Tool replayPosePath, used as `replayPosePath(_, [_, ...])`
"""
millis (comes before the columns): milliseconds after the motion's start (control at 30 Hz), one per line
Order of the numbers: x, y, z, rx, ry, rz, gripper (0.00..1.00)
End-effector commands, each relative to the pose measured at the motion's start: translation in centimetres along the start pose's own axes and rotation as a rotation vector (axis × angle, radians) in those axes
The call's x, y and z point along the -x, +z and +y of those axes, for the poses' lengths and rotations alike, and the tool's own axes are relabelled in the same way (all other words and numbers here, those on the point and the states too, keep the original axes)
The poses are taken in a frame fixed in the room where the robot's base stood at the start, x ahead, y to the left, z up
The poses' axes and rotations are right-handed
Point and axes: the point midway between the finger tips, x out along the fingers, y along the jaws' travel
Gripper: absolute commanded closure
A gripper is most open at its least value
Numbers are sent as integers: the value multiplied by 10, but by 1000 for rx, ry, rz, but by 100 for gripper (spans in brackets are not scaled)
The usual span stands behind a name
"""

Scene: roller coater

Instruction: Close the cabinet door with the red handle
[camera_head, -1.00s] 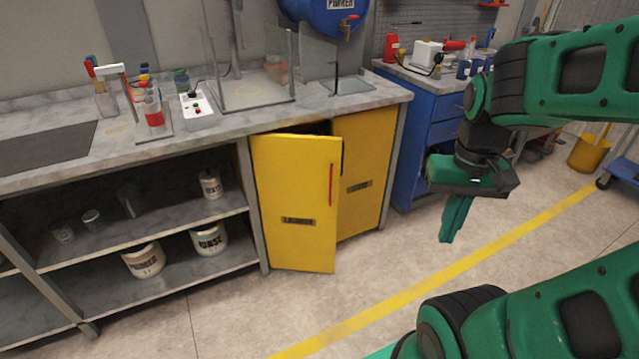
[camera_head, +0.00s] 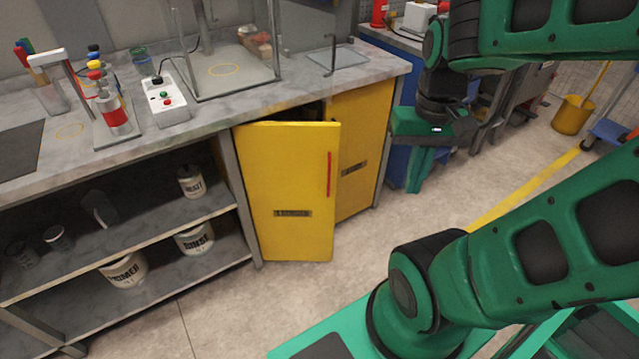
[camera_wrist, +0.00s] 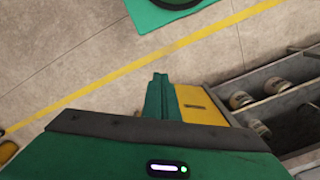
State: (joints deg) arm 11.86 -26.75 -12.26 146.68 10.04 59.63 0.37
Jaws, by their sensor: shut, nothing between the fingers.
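The yellow cabinet door with the red handle (camera_head: 288,190) stands partly open, hinged at its left edge and swung out in front of the cabinet. Its red handle (camera_head: 329,174) is upright near the door's right edge. A second yellow door (camera_head: 363,150) to its right looks closed. My gripper (camera_head: 414,186) is shut and empty, pointing down, to the right of the open door and apart from it. In the wrist view my gripper (camera_wrist: 160,80) shows shut fingers, with a yellow panel (camera_wrist: 200,106) just beyond them on the right.
Open shelves (camera_head: 120,235) with several labelled containers lie left of the door. The counter (camera_head: 215,115) above holds a glass tank and a sample stand. A blue cabinet (camera_head: 398,160) stands behind my gripper. The floor before the door is clear.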

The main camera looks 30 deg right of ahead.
Motion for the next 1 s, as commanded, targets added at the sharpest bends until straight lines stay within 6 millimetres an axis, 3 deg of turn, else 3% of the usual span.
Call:
replayPosePath(133, [4,8,6,2,-3,7,100])
replayPosePath(267, [-1,-3,2,5,27,-16,100])
replayPosePath(567, [-36,-57,-18,28,207,-87,100])
replayPosePath(1000, [-108,-125,-69,124,563,-69,100])
